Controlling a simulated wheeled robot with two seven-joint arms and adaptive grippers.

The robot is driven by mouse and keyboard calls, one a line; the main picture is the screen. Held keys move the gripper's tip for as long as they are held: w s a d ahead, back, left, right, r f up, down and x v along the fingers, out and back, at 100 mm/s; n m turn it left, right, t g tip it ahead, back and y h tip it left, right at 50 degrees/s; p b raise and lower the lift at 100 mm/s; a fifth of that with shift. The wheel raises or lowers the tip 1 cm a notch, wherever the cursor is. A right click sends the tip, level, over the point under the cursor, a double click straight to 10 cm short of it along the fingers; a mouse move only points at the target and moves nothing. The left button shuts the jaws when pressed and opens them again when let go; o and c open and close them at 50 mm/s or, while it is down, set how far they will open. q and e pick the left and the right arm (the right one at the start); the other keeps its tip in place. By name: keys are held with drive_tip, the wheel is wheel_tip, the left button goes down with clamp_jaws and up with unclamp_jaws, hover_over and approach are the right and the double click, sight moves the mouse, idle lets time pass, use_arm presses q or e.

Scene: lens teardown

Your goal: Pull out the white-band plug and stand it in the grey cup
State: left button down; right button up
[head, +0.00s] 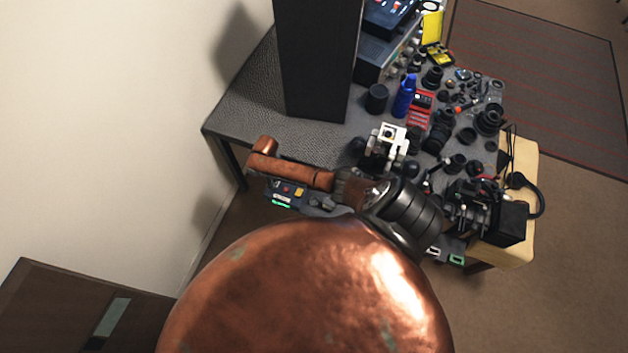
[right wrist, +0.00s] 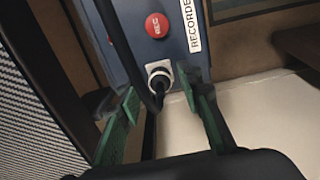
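In the right wrist view a black plug (right wrist: 160,82) with a pale ring around it sits at the lower edge of a blue recorder box (right wrist: 138,50). A black cable runs close beside it. My right gripper (right wrist: 160,92) has its two green fingers apart, one on each side of the plug. I see no clear contact with it. In the head view my right gripper (head: 470,212) is at the table's right end, partly hidden among dark parts. I cannot pick out the grey cup with certainty. My left gripper is not seen.
The dark table (head: 260,112) is crowded with lens parts on its right half. A blue bottle (head: 404,97) and a tall black panel (head: 318,55) stand on it. A looped black cable (head: 541,200) hangs near a beige surface (head: 523,160). The table's left part is clear.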

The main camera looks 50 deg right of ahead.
clamp_jaws()
drive_tip(key=shift+r, duration=0.1)
idle(0.4)
drive_tip(key=shift+r+p, duration=2.95)
drive_tip(key=shift+p, duration=0.35)
